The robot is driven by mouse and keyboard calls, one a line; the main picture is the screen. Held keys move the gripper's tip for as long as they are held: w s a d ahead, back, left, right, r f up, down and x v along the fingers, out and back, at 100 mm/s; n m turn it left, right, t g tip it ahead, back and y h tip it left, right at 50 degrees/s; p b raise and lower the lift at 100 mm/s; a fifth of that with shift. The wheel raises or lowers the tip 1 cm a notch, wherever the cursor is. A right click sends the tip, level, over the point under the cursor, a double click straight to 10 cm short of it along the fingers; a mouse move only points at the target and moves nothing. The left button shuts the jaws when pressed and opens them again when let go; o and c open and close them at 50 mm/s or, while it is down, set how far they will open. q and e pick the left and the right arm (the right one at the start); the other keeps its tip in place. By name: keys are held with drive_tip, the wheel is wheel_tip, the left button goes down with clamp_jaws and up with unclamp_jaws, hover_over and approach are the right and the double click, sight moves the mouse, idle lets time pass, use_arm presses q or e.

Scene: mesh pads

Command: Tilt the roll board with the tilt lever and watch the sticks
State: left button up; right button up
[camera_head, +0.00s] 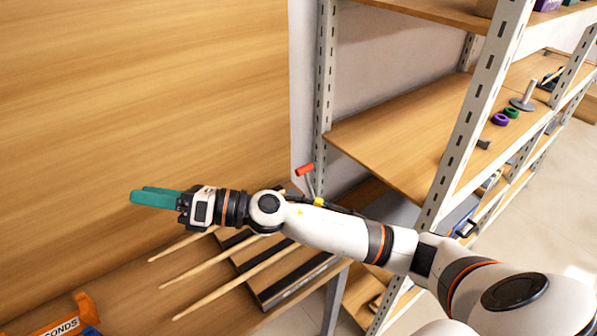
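The tilt lever has a red handle (305,169) on a thin grey rod, leaning to the left, with a yellow part at its foot. The roll board (250,257), wood with dark strips, lies below my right forearm, which hides its back part. Several light tapered sticks (235,283) lie across it, their thin ends reaching left beyond it. My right gripper (152,198), with teal fingers, points left in the air, well left of the lever and touching nothing visible. Its fingers overlap in this view, so any gap is hidden. My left gripper is out of view.
A metal-post shelf rack (460,130) with wooden shelves stands at the right, close behind my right arm. A tall wooden panel (130,90) fills the left. An orange bin labelled SECONDS (62,326) is at the lower left.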

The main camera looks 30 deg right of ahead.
wheel_tip(320, 180, down, 2)
drive_tip(key=n+g, duration=0.5)
drive_tip(key=n, duration=0.2)
drive_tip(key=n+g+h, duration=0.4)
drive_tip(key=n+h, duration=0.4)
drive_tip(key=h, duration=0.9)
approach(299, 169)
drive_tip(key=f+p, duration=0.1)
drive_tip(key=f, duration=0.2)
drive_tip(key=w+f+p, duration=0.1)
drive_tip(key=f, duration=0.3)
drive_tip(key=f+p, duration=0.1)
drive_tip(key=f, duration=0.3)
drive_tip(key=shift+w+a, duration=0.15)
drive_tip(key=shift+w, duration=0.25)
drive_tip(key=shift+r, duration=0.1)
clamp_jaws()
